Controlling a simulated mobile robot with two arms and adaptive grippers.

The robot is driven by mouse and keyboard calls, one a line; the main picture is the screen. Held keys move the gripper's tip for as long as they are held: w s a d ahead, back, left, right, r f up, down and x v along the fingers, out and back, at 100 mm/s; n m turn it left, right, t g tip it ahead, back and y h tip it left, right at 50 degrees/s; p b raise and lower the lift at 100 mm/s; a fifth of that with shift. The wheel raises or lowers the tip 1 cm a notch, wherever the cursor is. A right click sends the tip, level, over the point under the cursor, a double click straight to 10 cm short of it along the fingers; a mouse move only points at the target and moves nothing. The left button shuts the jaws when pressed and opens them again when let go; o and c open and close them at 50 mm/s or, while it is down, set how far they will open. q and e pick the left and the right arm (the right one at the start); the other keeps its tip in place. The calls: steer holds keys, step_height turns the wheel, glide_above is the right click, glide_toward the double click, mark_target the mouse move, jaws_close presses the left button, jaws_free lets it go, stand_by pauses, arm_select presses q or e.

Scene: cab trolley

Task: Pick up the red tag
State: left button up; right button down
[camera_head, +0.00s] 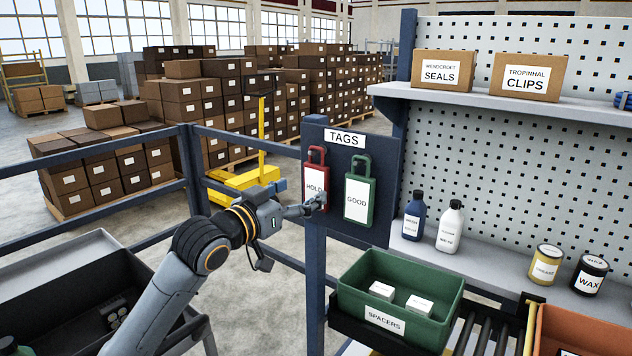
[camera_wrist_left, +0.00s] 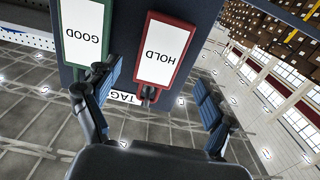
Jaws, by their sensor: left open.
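The red tag (camera_head: 315,182), marked HOLD, hangs on the dark blue TAGS board (camera_head: 383,212), left of the green tag (camera_head: 357,200) marked GOOD. My left gripper (camera_head: 314,203) is at the red tag's lower part in the head view and covers some of it. In the left wrist view the picture is upside down; the red tag (camera_wrist_left: 160,55) lies between the open fingers of my left gripper (camera_wrist_left: 152,97). The green tag (camera_wrist_left: 84,32) is beside the left finger there. I cannot tell whether a finger touches either tag. My right gripper is not in view.
A blue rail (camera_head: 120,202) runs behind my left arm. A green bin (camera_head: 400,283) marked SPACERS stands below the board on the right. Bottles (camera_head: 449,228) and cans (camera_head: 590,273) stand on the grey shelf at right. A dark cart (camera_head: 75,290) is at lower left.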

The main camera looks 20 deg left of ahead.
mark_target(314, 179)
arm_select(q)
steer(key=x, duration=0.2)
steer(key=p+x, duration=0.1)
steer(key=x, duration=0.1)
steer(key=shift+s+d+r, duration=0.1)
steer(key=shift+r, duration=0.2)
steer(key=shift+w+f, duration=0.1)
steer(key=shift+w, duration=0.1)
steer(key=shift+c, duration=0.8)
steer(key=c, duration=1.1)
steer(key=shift+r, duration=0.4)
steer(key=shift+r+b+v, duration=0.15)
steer(key=shift+b+v, duration=0.8)
steer(key=shift+v, duration=2.05)
steer(key=shift+r+b+v, duration=0.15)
steer(key=shift+b+v, duration=0.75)
steer(key=shift+v, duration=2.15)
steer(key=shift+r+b+v, duration=0.15)
steer(key=shift+b+v, duration=0.8)
steer(key=shift+v, duration=2.05)
